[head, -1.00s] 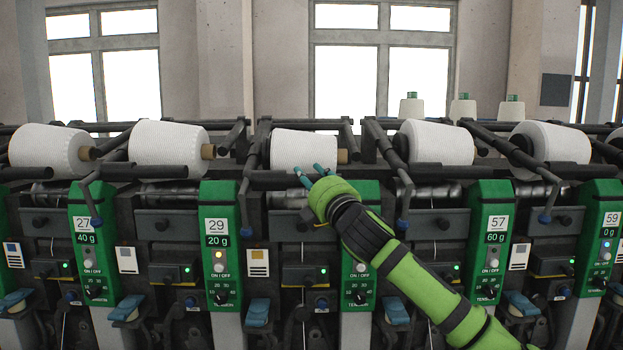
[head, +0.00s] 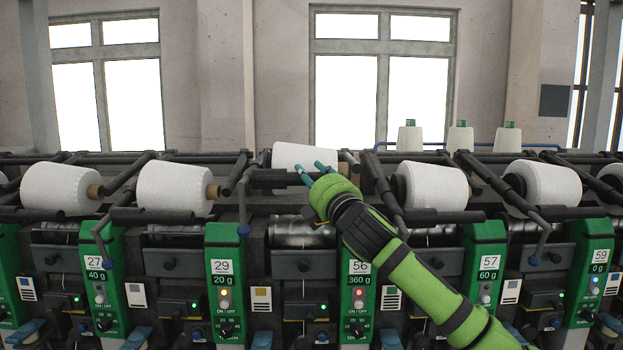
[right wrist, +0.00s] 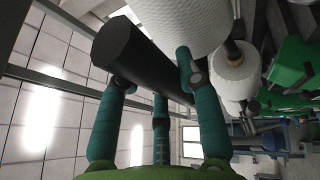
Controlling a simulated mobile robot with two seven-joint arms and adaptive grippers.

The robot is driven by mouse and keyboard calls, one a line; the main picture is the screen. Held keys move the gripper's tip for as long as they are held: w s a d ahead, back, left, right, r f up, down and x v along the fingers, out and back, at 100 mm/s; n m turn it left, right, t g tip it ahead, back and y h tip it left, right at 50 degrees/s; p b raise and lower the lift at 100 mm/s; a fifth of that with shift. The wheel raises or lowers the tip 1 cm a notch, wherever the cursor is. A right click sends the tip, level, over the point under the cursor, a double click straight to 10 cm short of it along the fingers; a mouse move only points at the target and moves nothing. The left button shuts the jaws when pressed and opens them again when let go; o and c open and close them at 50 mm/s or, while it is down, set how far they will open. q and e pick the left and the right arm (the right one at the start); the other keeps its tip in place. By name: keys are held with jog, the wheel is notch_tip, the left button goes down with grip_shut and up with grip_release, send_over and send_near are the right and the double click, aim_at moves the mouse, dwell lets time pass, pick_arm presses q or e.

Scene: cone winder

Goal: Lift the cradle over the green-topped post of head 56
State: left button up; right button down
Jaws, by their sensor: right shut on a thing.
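The post of head 56 (head: 371,300) is green, with a "56" plate and a "360 g" display; my right arm hides its top. The cradle's black bar (head: 272,180) lies level above it and to the left. A white cone (head: 300,156) sits just behind the bar, higher than the neighbouring cones. Below it, a shiny drum (head: 305,232) is bare. My right gripper (head: 312,174) is shut on the bar; in the right wrist view its teal fingers close around the thick black bar (right wrist: 130,55), with the cone (right wrist: 180,22) beyond. My left gripper is not in view.
Neighbouring heads stand close on both sides, with white cones (head: 174,188) (head: 432,187) and black cradle arms. The green post of head 57 (head: 487,240) stands to the right. Small cones (head: 410,138) stand behind. Above the machine is free room up to the windows.

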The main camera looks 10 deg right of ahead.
jog(key=shift+f, duration=0.3)
jog(key=c, duration=0.8)
grip_release()
jog(key=shift+d, duration=0.1)
jog(key=v, duration=1.2)
jog(key=shift+r, duration=0.1)
